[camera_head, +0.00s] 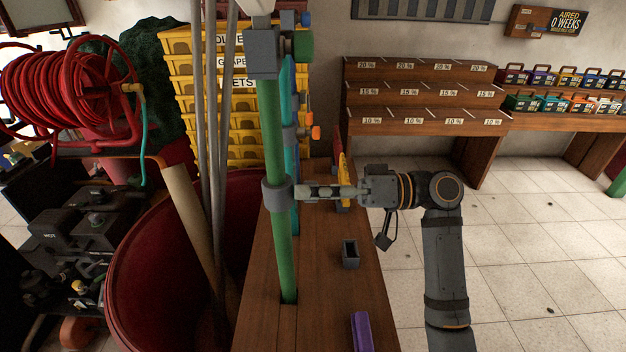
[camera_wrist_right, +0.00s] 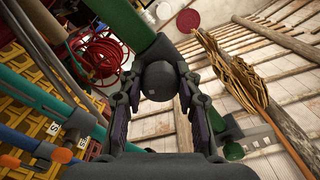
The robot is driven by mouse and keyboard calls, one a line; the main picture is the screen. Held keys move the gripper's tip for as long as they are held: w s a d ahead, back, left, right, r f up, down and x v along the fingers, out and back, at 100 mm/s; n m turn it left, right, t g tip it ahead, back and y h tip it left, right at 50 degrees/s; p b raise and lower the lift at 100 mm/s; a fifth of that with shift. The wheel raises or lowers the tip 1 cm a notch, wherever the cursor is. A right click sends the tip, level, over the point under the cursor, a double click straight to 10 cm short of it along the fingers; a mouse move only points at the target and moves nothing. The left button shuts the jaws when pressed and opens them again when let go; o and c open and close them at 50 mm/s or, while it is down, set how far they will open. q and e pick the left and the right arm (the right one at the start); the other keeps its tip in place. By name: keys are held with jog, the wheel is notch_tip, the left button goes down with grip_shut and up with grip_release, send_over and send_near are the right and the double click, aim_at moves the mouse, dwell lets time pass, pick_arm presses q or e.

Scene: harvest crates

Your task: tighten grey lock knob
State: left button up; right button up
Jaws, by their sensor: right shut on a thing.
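A green pole (camera_head: 271,130) stands upright with a grey collar (camera_head: 277,195) around it. My right gripper (camera_head: 308,191) reaches in from the right, level with the collar, its fingertips at the collar's right side. In the right wrist view the grey lock knob (camera_wrist_right: 158,80), round and dark, sits between the two fingers of the right gripper (camera_wrist_right: 158,92), in front of the green pole (camera_wrist_right: 150,52). The gripper is shut on the knob. In the head view the fingers hide most of the knob. My left gripper is in neither view.
A wooden bench (camera_head: 335,300) lies below, with a small grey open box (camera_head: 350,254) and a purple block (camera_head: 360,331). Left are a large red tub (camera_head: 150,265), grey poles (camera_head: 211,130) and stacked yellow crates (camera_head: 180,75). A teal pipe (camera_head: 288,100) runs close beside the green pole.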

jog(key=shift+r+m+p, duration=0.3)
jog(key=shift+m+p, duration=0.1)
jog(key=shift+m, duration=0.2)
jog(key=m+p, duration=0.9)
jog(key=p, duration=0.2)
pick_arm(q)
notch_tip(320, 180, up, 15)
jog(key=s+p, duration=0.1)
jog(key=p, duration=0.1)
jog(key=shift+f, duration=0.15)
pick_arm(e)
jog(key=shift+f+m, duration=0.2)
jog(key=shift+m, duration=0.9)
pick_arm(q)
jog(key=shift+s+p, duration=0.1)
jog(key=shift+p, duration=0.2)
pick_arm(e)
jog(key=o, duration=1.2)
jog(key=shift+d+f, duration=0.1)
jog(key=shift+d, duration=0.3)
jog(key=d, duration=1.1)
jog(key=shift+d, duration=0.15)
